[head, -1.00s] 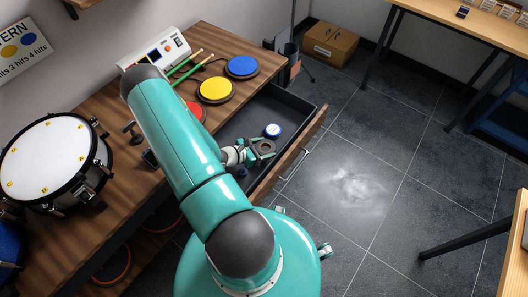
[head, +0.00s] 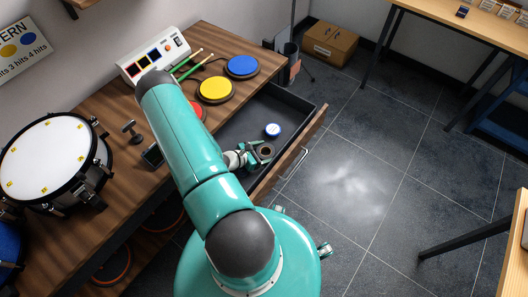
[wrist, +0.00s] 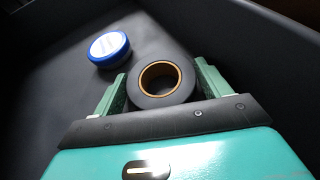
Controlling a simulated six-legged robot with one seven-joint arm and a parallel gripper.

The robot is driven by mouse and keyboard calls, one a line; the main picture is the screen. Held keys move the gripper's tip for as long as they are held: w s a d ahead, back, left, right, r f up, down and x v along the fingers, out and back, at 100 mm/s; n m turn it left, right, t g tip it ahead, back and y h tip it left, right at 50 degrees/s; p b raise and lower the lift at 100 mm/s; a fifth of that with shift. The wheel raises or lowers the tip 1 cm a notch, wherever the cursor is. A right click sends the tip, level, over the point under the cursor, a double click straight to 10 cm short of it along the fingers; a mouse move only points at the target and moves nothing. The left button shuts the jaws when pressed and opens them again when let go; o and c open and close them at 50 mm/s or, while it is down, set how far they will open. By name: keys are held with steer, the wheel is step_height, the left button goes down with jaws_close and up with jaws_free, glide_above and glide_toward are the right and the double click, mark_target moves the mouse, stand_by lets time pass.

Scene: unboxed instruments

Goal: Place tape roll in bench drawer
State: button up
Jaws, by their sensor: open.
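The tape roll (wrist: 160,84) is a dark grey ring with a tan-brown core. In the wrist view it lies between the two green fingers of my gripper (wrist: 163,90), which are open on either side of it, with a slight gap visible at the right. In the head view the tape roll (head: 265,150) and my gripper (head: 257,154) are within the open bench drawer (head: 303,110), near its front. The drawer has a dark grey interior and a wooden front. Whether the roll rests fully on the drawer floor is hard to tell.
A blue-rimmed round tin with a white top (head: 273,130) lies in the drawer just beyond the roll. Drum pads, a snare drum (head: 48,155) and a control box (head: 153,57) stand on the wooden bench (head: 115,115).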

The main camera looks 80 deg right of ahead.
steer(key=shift+r, duration=0.1)
steer(key=v, duration=1.2)
steer(key=shift+w, duration=0.15)
steer(key=w+a+r+m+t+y, duration=0.1)
steer(key=w+a+r+m+t, duration=0.1)
steer(key=w+a+r, duration=0.45)
steer(key=w+a+r+m+t+y, duration=0.1)
steer(key=w+r+m, duration=0.25)
steer(key=r, duration=0.65)
steer(key=w+a+r+m+t+y, duration=0.1)
steer(key=w+a+r+t, duration=0.1)
steer(key=w+a+r, duration=0.45)
steer(key=s+a+r+t+y, duration=0.1)
steer(key=a+r+t+y, duration=0.1)
steer(key=a+r, duration=0.5)
steer(key=s+a+r+m+t+y, duration=0.1)
steer(key=a+r+t, duration=0.3)
steer(key=a+r, duration=0.4)
steer(key=s+a+r+m+t+y, duration=0.1)
steer(key=s+a+r+t+y, duration=0.1)
steer(key=a+r, duration=0.6)
steer(key=shift+r+t+y, duration=0.7)
steer(key=shift+t, duration=0.4)
